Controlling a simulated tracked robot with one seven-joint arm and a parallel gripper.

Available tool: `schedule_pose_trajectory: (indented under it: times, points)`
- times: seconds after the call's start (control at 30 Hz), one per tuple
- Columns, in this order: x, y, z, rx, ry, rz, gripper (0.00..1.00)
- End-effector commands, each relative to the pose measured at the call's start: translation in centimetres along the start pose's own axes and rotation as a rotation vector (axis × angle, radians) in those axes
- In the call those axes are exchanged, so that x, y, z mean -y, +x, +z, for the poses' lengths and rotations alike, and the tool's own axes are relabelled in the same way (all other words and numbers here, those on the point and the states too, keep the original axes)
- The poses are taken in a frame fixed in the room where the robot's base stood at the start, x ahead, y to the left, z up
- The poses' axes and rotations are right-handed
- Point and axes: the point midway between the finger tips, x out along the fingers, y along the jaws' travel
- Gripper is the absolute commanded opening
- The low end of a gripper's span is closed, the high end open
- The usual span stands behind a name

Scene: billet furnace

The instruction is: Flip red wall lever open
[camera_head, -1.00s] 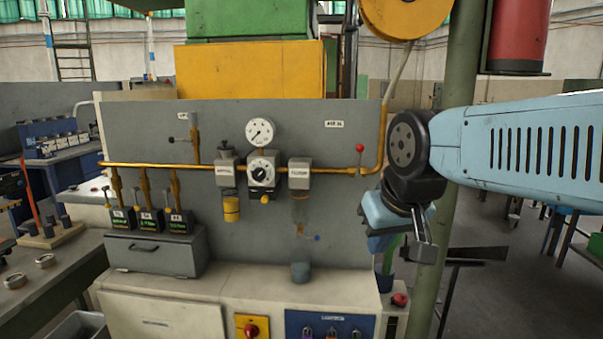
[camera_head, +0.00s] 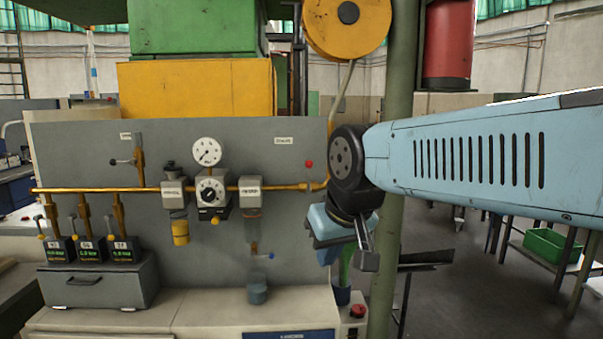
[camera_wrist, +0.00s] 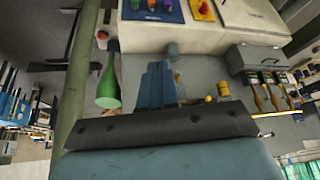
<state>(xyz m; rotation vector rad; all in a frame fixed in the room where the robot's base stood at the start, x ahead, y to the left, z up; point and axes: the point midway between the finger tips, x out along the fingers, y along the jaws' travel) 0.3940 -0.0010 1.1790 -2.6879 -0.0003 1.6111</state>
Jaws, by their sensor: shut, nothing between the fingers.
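The red-knobbed lever (camera_head: 309,164) is at the right end of the brass pipe on the grey wall panel. Its red knob stands above the pipe; the thin stem is hard to make out. My gripper (camera_head: 327,257) points down to the right of the lever and lower than it, apart from it, in front of the panel's right edge. In the wrist view my gripper (camera_wrist: 157,70) shows its blue fingers together with nothing between them. I cannot make out the lever in the wrist view.
A white gauge (camera_head: 207,152) and a black dial (camera_head: 210,190) sit left of the lever. A green post (camera_head: 395,130) stands behind my arm. A green bottle (camera_wrist: 108,88) is close to my gripper. A red button (camera_head: 358,311) is below right.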

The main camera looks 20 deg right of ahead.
Motion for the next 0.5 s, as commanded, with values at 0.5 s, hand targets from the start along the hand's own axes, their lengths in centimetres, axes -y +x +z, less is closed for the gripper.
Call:
schedule_pose_trajectory:
  times: [0.5]
  points:
    - [-3.8, -1.6, -11.9, 0.021, 0.183, -0.097, 0.0]
